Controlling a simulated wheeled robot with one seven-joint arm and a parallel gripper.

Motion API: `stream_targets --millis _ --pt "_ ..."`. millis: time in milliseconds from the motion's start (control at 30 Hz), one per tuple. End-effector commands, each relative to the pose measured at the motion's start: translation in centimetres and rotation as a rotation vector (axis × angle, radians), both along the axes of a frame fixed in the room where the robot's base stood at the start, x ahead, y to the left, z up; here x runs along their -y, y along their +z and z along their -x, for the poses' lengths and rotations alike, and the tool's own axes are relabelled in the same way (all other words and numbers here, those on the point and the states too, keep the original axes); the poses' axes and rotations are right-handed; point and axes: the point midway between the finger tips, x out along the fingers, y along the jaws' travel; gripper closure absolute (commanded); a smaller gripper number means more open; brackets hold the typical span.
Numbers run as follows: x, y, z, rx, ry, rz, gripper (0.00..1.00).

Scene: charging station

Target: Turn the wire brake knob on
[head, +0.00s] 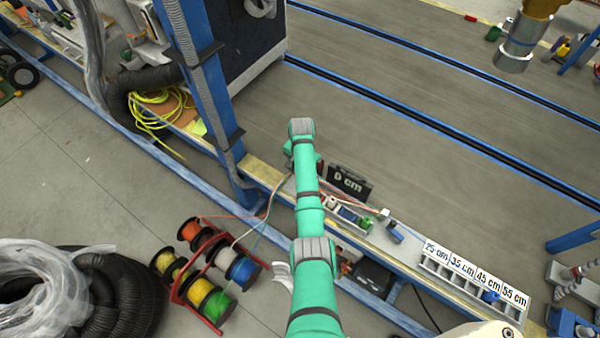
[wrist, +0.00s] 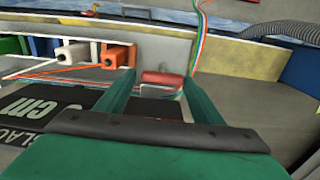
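In the wrist view, a red roller-like part (wrist: 162,78) with a grey piece under it sits between the two green fingers of my gripper (wrist: 158,80). The fingers are apart, one on each side of it; I cannot tell if either touches it. To the left stand an orange block (wrist: 116,56), a white block (wrist: 75,54), and blue and green blocks. Which part is the wire brake knob is not marked. In the head view, my green arm reaches over the bench, and the gripper is hidden behind the arm.
A black "0 cm" sign (head: 348,183) stands beside the coloured blocks. Red, white and green wires (head: 268,205) run from a spool rack (head: 205,272) to the bench. A white length scale (head: 475,272) lies to the right. A blue post (head: 210,90) rises on the left.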

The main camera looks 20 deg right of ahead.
Motion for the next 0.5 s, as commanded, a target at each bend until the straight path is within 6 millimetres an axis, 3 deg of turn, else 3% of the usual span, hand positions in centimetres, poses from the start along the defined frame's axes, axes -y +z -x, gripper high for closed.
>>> stream_targets --millis 333,500 --pt "-0.3 0.1 -0.1 0.001 0.006 -0.003 0.28" --pt "-0.3 1.5 -0.2 0.004 0.007 -0.003 0.28"
